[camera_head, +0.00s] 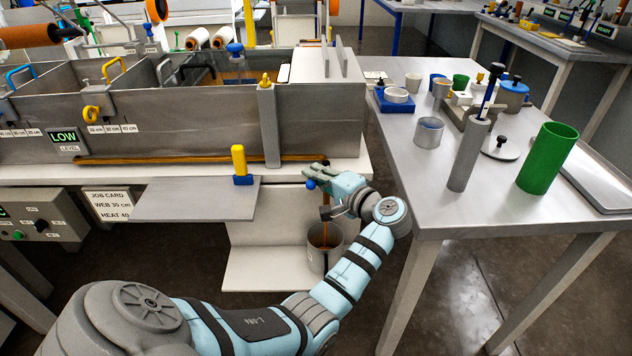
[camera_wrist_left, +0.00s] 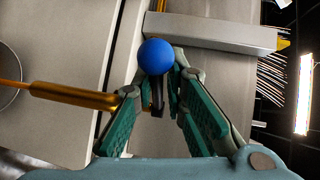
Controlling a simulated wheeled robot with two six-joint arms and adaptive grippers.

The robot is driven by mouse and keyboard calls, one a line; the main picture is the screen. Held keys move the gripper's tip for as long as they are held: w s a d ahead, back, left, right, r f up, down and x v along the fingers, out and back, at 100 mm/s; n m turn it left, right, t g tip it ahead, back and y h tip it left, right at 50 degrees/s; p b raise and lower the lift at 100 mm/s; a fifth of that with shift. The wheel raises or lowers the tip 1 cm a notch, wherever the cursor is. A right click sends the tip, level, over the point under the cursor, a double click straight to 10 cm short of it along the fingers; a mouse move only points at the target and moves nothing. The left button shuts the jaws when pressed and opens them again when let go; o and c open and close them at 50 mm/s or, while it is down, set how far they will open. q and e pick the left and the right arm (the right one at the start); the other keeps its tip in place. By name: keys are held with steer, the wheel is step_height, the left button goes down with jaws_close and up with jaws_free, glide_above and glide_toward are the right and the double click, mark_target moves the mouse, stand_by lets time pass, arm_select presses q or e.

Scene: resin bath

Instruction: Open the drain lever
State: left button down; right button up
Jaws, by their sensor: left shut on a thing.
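The drain lever has a blue ball knob (camera_head: 311,184) at the front right of the bath. The knob and a dark stem show in the left wrist view (camera_wrist_left: 156,56). My left gripper (camera_head: 326,181) is shut on the lever, its fingers on either side of the stem just behind the knob. In the left wrist view a brass spout (camera_wrist_left: 75,97) lies to the left, with an amber stream (camera_wrist_left: 12,86) at its end. In the head view the stream runs down into a grey pail (camera_head: 316,257) below. My right gripper is out of view.
The steel bath (camera_head: 215,133) has a LOW level display (camera_head: 64,137) on its front. A metal table (camera_head: 400,168) on the right holds a green cup (camera_head: 548,158), a grey cylinder (camera_head: 468,155) and other containers.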

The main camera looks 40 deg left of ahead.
arm_select(q)
steer(key=shift+d+f+n+g+b, duration=0.2)
steer(key=shift+f+n+g+b, duration=0.1)
steer(key=shift+f+g, duration=0.2)
steer(key=shift+d+r+n+g+b, duration=0.1)
steer(key=shift+d+n+g+b, duration=0.2)
steer(key=shift+n+g+b, duration=0.65)
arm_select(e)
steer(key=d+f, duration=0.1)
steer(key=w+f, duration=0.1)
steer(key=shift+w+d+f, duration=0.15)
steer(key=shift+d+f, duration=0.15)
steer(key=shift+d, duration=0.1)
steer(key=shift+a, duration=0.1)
arm_select(q)
steer(key=c, duration=1.7)
jaws_free()
steer(key=shift+a+r, duration=0.1)
steer(key=shift+a, duration=0.05)
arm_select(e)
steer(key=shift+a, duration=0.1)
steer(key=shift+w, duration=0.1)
arm_select(q)
steer(key=d+r, duration=0.1)
steer(key=d, duration=0.6)
steer(key=shift+d+r, duration=0.15)
steer(key=shift+d, duration=0.05)
